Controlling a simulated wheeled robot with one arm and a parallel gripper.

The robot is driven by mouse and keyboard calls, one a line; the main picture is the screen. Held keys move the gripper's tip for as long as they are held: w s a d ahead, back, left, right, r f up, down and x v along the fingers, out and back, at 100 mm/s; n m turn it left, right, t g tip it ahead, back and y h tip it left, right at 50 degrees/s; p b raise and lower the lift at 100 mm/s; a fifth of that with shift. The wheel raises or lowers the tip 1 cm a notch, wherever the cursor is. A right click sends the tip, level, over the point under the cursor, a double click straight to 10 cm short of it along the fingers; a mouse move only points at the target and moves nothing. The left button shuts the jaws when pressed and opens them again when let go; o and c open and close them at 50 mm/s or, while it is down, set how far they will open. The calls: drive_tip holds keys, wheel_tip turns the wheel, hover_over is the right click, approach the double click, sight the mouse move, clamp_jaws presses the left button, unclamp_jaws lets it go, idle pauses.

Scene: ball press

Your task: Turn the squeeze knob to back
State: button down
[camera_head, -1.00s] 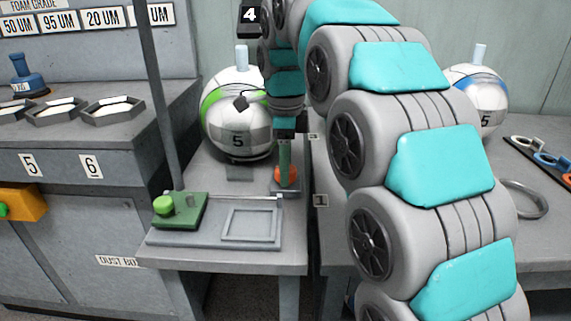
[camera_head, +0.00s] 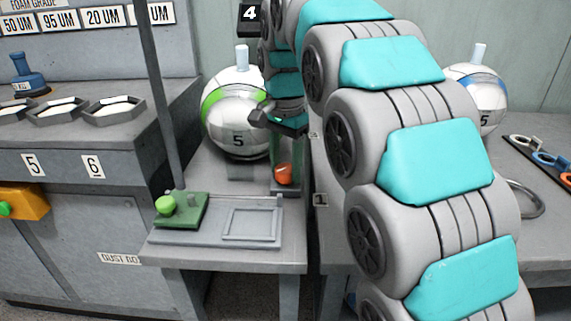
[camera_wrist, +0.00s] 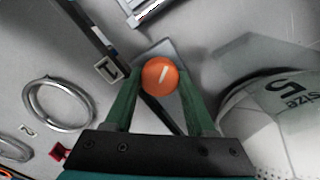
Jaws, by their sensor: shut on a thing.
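An orange round knob (camera_head: 283,174) with a pale pointer line sits on a grey base at the back right of the small grey table. In the wrist view the orange knob (camera_wrist: 160,76) lies between the green fingertips, its pointer line slanting up and right. My gripper (camera_wrist: 160,84) points down from above and is shut on this knob. In the head view the fingers come down just behind and above the knob and partly hide each other.
A green button on a dark green box (camera_head: 182,210) and a grey square frame (camera_head: 251,224) are at the table's front. A white and green ball (camera_head: 235,120) stands close to the left of my gripper. A metal ring (camera_wrist: 58,109) lies on the neighbouring table.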

drive_tip(key=n, duration=0.5)
drive_tip(key=shift+n, duration=0.3)
drive_tip(key=n, duration=0.4)
drive_tip(key=shift+n, duration=0.4)
drive_tip(key=shift+c, duration=1.2)
unclamp_jaws()
drive_tip(key=shift+r, duration=0.1)
